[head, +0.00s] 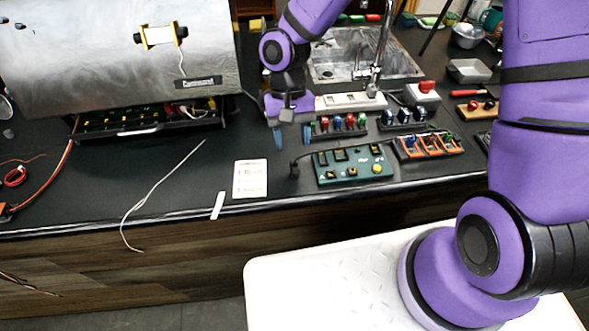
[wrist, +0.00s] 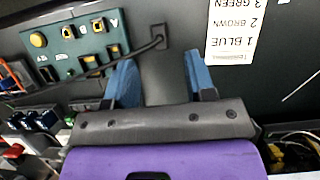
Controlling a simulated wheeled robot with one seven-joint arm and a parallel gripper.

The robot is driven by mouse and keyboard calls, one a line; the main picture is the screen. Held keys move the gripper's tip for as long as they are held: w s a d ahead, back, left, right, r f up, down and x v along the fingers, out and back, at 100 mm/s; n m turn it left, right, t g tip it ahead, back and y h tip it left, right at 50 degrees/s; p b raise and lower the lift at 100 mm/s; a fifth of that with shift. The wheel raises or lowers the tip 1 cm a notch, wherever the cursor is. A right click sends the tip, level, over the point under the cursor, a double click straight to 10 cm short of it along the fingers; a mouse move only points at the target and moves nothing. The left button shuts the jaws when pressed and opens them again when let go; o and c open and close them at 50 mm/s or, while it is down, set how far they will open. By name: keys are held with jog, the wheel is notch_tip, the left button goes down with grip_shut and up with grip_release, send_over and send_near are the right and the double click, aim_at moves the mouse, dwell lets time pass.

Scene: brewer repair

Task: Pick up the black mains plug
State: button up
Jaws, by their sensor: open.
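The black mains plug (head: 294,170) is a small dark piece on the dark worktop, just left of the green board (head: 352,167). In the wrist view the plug (wrist: 158,39) shows just beyond the fingertips, near the middle of the gap, with its thin black cable running to the left. My gripper (head: 292,138) points down with its blue fingers apart and nothing between them. In the head view it shows behind and above the plug. In the wrist view my gripper (wrist: 160,62) frames the plug without visible contact. The exact height above the worktop is hard to tell.
A white card with wire colours (head: 250,179) lies left of the plug; it also shows in the wrist view (wrist: 232,30). A black terminal strip (head: 338,126) and an orange block (head: 428,145) are to the right. The steel brewer (head: 120,60) stands at the left.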

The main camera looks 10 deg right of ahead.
aim_at(295, 164)
jog(key=shift+x, duration=3.5)
jog(key=shift+w, duration=0.1)
grip_shut()
